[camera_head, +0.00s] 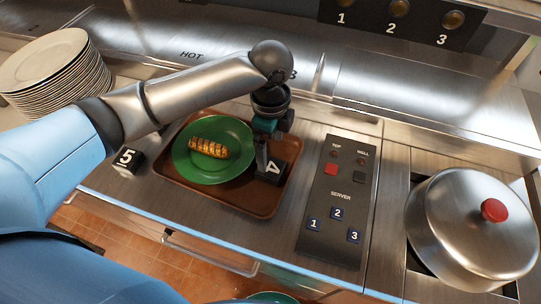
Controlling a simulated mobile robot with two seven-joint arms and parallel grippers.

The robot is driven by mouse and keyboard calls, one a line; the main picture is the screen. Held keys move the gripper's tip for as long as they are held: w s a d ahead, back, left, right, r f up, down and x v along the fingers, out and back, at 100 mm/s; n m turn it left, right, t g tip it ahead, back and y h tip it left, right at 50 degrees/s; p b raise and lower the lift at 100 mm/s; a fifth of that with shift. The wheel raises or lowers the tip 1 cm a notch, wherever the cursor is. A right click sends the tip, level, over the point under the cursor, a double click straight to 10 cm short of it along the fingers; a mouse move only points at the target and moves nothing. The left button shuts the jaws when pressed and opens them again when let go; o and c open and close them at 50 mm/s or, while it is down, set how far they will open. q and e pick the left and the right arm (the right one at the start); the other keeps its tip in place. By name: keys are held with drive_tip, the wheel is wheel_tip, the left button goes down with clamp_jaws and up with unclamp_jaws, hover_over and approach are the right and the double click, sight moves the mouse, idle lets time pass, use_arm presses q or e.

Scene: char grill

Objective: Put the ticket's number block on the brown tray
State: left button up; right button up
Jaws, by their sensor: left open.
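The brown tray (222,200) lies on the steel counter. A black number block marked 4 (271,168) is at the tray's right side, beside the green plate. My left gripper (262,150) is open and points down right at this block, at its upper left. I cannot tell whether a finger touches it. Another black block marked 5 (128,162) sits on the counter just left of the tray. No ticket can be made out. My right gripper is out of view.
A green plate (235,135) with a grilled item (208,148) sits on the tray. A button panel (338,200) is right of the tray, then a lidded pot (465,225). Stacked white plates (55,65) stand at upper left. A numbered panel (400,20) is at the back.

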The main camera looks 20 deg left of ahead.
use_arm(q)
drive_tip(key=shift+r, duration=2.35)
